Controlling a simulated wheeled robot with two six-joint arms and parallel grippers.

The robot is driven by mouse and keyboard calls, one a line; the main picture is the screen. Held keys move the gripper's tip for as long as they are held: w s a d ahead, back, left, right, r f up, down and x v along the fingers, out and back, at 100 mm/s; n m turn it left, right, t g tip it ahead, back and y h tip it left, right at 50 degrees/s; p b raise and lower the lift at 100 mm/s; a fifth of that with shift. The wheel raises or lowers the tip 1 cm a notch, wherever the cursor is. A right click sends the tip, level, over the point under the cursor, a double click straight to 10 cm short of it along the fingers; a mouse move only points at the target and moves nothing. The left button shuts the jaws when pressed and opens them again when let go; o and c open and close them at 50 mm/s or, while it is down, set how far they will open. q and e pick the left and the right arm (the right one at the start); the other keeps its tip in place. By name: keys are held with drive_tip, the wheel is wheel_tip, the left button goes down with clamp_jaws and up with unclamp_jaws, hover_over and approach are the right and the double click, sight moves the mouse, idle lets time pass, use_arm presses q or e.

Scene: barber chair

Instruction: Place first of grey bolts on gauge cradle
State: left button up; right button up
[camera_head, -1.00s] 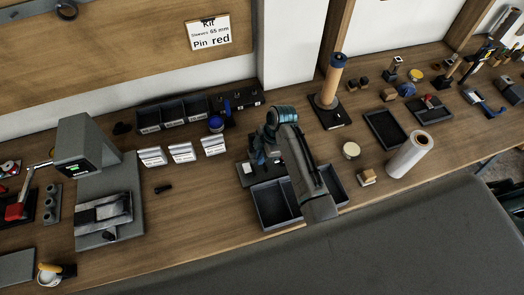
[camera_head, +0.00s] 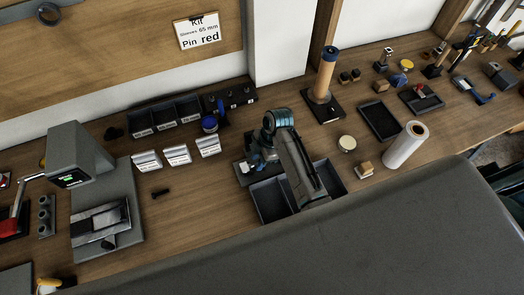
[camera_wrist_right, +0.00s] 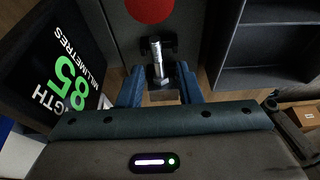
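My right gripper (camera_head: 262,158) is low over a dark plate (camera_head: 243,172) beside a divided tray. The right wrist view shows its blue fingers (camera_wrist_right: 160,82) apart, with a silver-grey bolt (camera_wrist_right: 156,58) between them and gaps on both sides. The bolt seems to lie on small black supports, apparently the gauge cradle (camera_wrist_right: 171,46); contact is hard to judge. Next to it a black display (camera_wrist_right: 60,70) reads length 85 millimetres in green and white. A red disc (camera_wrist_right: 149,9) is beyond the bolt. My left gripper is out of view.
The divided tray (camera_head: 268,208) stands at the bench's front edge by my right arm. A grey machine (camera_head: 75,150) with a lit screen is at left. A small dark piece (camera_head: 160,193) lies on clear bench. A white roll (camera_head: 405,145) stands at right.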

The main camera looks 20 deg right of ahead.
drive_tip(key=b+v, duration=0.2)
drive_tip(key=v, duration=0.9)
drive_tip(key=shift+r+b, duration=0.2)
drive_tip(key=shift+b, duration=0.15)
drive_tip(key=shift+s+d, duration=0.1)
